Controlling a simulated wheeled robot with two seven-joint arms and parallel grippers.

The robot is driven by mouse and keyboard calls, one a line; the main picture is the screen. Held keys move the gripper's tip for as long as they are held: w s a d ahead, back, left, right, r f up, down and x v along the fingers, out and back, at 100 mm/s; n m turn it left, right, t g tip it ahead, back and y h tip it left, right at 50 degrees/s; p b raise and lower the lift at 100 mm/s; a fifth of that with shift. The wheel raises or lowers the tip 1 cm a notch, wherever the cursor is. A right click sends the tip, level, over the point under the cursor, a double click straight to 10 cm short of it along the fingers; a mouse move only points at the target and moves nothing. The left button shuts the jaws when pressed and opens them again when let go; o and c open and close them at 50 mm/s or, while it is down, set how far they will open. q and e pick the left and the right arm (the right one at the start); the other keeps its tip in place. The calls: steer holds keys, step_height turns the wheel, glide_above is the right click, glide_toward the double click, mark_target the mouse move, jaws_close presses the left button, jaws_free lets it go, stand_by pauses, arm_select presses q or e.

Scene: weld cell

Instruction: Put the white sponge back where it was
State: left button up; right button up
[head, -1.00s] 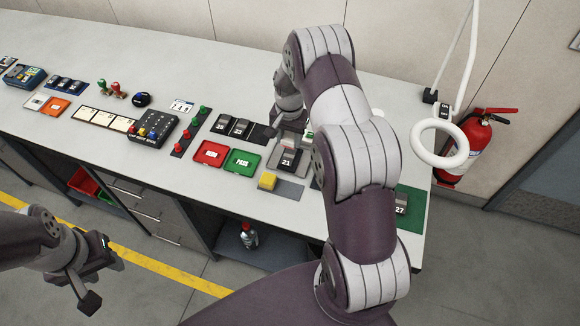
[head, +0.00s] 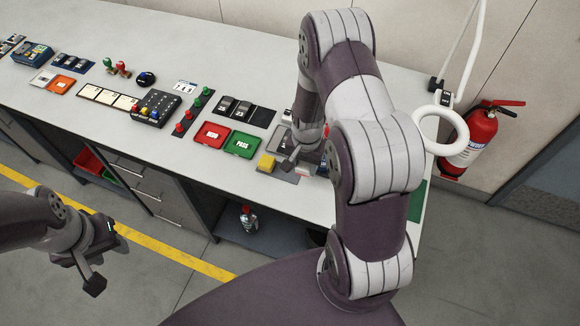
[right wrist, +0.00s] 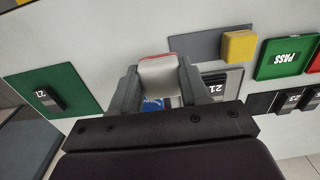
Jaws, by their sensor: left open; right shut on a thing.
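The white sponge (right wrist: 160,72), white with a red edge, is between the two fingers of my right gripper (right wrist: 159,66) in the right wrist view. That gripper is shut on it. In the head view the sponge (head: 308,171) shows small beside my right gripper, at the right end of the grey mat (head: 290,178). The yellow sponge (head: 267,163) sits on the mat's left part. In the right wrist view the bare part of the mat (right wrist: 196,45) lies just past the held sponge. I cannot tell whether they touch. My left gripper (head: 104,259) is open and empty, off the bench.
A green PASS tray (head: 243,145) and a red tray (head: 212,135) lie left of the mat. A device marked 21 (right wrist: 217,86) is close to my right gripper. A green mat with a block marked 27 (right wrist: 48,100) lies on the other side. A white ring lamp (head: 440,132) hangs at right.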

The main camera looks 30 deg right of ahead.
glide_above(289, 175)
step_height(289, 175, down, 3)
steer(key=shift+s+d+r+p, duration=0.1)
steer(key=shift+s+p, duration=0.05)
steer(key=shift+p, duration=0.3)
step_height(289, 175, down, 4)
steer(key=shift+r+p, duration=0.1)
steer(key=shift+p, duration=0.65)
steer(key=shift+f, duration=0.25)
steer(key=shift+f+b, duration=0.1)
steer(key=shift+b, duration=0.2)
steer(key=o, duration=0.9)
steer(key=shift+o, duration=0.2)
